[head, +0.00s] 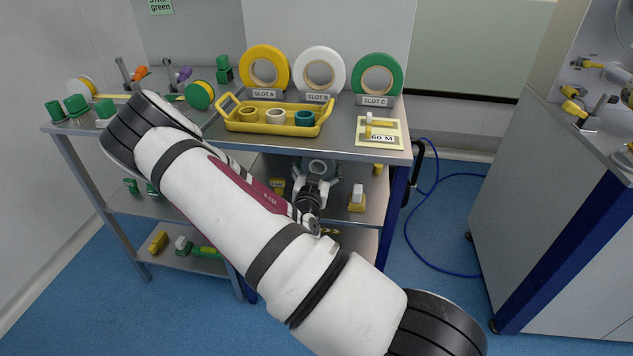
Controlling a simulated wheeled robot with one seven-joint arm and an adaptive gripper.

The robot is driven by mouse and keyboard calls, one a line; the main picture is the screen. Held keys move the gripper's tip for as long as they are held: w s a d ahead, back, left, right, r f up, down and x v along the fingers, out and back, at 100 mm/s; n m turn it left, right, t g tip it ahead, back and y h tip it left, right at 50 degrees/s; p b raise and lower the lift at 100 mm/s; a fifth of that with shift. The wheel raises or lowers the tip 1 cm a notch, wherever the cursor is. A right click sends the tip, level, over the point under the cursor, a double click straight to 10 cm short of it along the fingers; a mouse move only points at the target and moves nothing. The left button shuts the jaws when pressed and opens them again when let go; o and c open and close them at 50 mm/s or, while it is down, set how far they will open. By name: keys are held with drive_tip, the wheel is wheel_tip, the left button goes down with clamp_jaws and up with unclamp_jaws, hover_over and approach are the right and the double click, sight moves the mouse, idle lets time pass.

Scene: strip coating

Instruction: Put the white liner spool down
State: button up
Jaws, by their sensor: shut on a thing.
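My gripper (317,178) is at the middle shelf of the bench, below the worktop's front edge. It is small in the head view and points away from the camera. I cannot tell whether the held thing touches the shelf (338,208).
Yellow, white and green rolls (377,76) stand at the back of the worktop. A yellow tray (272,129) holds three small rings. A yellow-edged card (379,133) lies at right. A white-topped yellow block (357,197) stands right of my gripper. A blue hose (416,247) lies on the floor.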

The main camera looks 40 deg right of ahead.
drive_tip(key=f, duration=0.2)
drive_tip(key=f+b, duration=0.2)
drive_tip(key=f, duration=0.1)
drive_tip(key=shift+d+f, duration=0.3)
drive_tip(key=shift+d, duration=0.1)
drive_tip(key=shift+f+b, duration=0.75)
drive_tip(key=shift+f, duration=1.55)
drive_tip(key=shift+f, duration=0.15)
drive_tip(key=o, duration=1.2)
drive_tip(key=shift+o, duration=0.2)
